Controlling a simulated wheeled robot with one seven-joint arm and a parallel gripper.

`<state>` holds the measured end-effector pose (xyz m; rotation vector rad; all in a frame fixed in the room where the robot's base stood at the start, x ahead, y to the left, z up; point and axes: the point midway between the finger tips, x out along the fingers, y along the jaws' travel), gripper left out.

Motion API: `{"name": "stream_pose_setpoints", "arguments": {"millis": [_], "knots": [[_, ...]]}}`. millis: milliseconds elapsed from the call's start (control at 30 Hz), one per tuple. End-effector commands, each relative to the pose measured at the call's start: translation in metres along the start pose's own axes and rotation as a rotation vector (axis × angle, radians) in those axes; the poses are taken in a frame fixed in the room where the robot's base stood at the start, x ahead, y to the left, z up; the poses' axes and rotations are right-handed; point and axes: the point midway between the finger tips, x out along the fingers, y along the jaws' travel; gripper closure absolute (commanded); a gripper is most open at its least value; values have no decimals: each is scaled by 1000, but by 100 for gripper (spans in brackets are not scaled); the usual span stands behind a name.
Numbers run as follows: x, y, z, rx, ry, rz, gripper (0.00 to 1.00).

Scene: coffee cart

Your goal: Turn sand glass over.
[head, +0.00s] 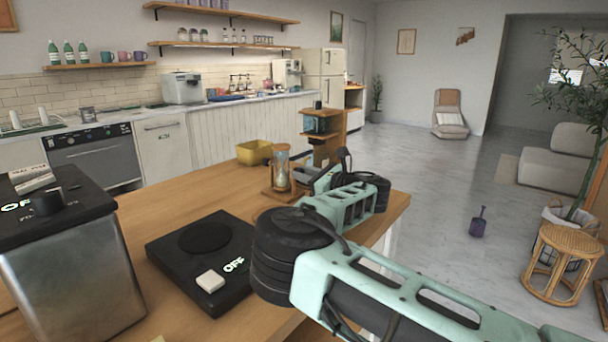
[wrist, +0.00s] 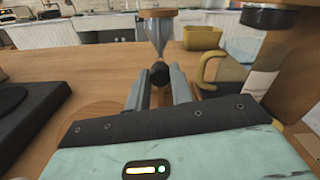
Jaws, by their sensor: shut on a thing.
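The sand glass (head: 281,172) is on the wooden counter, with a wooden top cap, clear glass and a narrow waist. It looks upright in both views. In the wrist view the sand glass (wrist: 157,42) is straight ahead, with dark sand in its lower bulb. My gripper (wrist: 161,82) has its two grey fingers on either side of the lower bulb and is shut on the sand glass. Its base is hidden behind the fingers in the wrist view. In the head view my gripper (head: 303,184) reaches it from the right, partly covered by my arm.
A yellow container (head: 254,153) stands behind the sand glass. A wooden stand (head: 326,138) with a dark device is close by to the right. A black scale (head: 206,244) marked OFF and a metal grinder-like box (head: 75,275) are at the front left. The counter's right edge is near.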

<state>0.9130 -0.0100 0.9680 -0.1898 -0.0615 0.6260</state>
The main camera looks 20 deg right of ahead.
Motion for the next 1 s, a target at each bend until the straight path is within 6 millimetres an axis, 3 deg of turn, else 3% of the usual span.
{"name": "stream_pose_setpoints", "arguments": {"millis": [467, 1000], "knots": [[0, 0, 1, 108, -2, 0, 100], [-1, -1, 2, 587, -3, 0, 100]]}}
